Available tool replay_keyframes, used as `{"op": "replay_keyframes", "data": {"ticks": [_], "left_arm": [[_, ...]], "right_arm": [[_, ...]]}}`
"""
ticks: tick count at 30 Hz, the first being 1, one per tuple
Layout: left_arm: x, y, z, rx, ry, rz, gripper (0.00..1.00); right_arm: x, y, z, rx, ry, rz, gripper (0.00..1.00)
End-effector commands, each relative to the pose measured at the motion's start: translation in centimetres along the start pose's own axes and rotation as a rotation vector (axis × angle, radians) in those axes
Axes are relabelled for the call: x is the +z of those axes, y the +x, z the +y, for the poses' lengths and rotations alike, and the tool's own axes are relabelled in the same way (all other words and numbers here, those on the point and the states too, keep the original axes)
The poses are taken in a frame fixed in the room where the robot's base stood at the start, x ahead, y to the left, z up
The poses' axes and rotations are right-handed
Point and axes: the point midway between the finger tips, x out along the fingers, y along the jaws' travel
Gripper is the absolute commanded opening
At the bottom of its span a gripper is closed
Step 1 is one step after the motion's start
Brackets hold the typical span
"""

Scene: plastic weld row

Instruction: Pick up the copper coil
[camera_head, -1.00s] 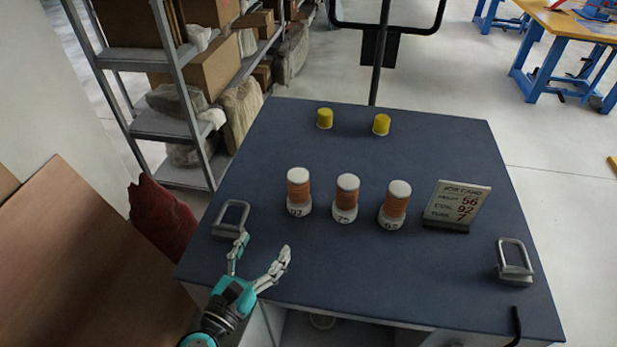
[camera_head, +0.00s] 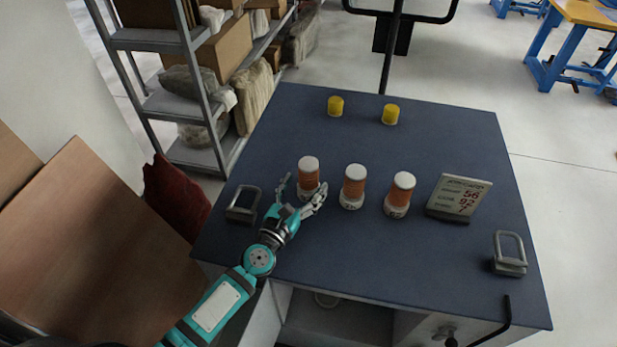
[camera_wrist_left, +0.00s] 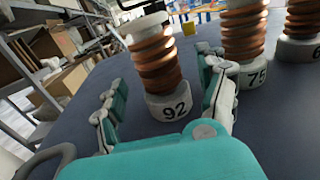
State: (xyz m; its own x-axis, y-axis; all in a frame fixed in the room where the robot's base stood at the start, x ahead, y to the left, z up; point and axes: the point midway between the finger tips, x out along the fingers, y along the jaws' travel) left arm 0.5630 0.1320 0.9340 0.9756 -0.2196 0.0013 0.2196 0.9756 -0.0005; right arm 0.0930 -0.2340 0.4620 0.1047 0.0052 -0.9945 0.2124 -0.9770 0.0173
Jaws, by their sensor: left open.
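Three copper coils with white caps and numbered white bases stand upright in a row on the dark blue tabletop (camera_head: 400,265). The left coil (camera_head: 308,172) reads 92 in the left wrist view (camera_wrist_left: 158,62). The middle coil (camera_head: 354,182) reads 75 in the left wrist view (camera_wrist_left: 243,32). The right coil (camera_head: 401,189) has a label I cannot read fully now. My left gripper (camera_head: 303,191) is open at the near side of the 92 coil, one finger on each side of it. A gap shows between the left finger and that coil. My right gripper is not in view.
A job card sign (camera_head: 460,197) stands right of the coils, with 56, 92 and 7 on it. Two yellow cylinders (camera_head: 336,106) (camera_head: 390,114) stand at the back. Metal handles sit at left (camera_head: 243,205) and right (camera_head: 509,254). The tabletop's front middle is clear.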

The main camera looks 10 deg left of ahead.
Motion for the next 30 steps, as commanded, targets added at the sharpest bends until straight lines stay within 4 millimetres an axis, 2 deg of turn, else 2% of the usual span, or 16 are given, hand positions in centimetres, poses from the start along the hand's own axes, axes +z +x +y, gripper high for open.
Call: {"op": "replay_keyframes", "data": {"ticks": [3,6,14,30], "left_arm": [[0.1,1.8,0.0,0.000,0.002,-0.001,0.74],[0.1,2.6,0.0,0.000,0.001,-0.001,0.74],[0.0,2.8,0.0,0.000,0.000,0.000,0.73],[0.0,2.7,0.0,0.000,0.000,0.000,0.02]], "right_arm": [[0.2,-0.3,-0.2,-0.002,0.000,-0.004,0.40],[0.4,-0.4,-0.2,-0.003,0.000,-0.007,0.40],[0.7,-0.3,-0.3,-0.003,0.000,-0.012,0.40],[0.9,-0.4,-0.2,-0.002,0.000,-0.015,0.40]]}}
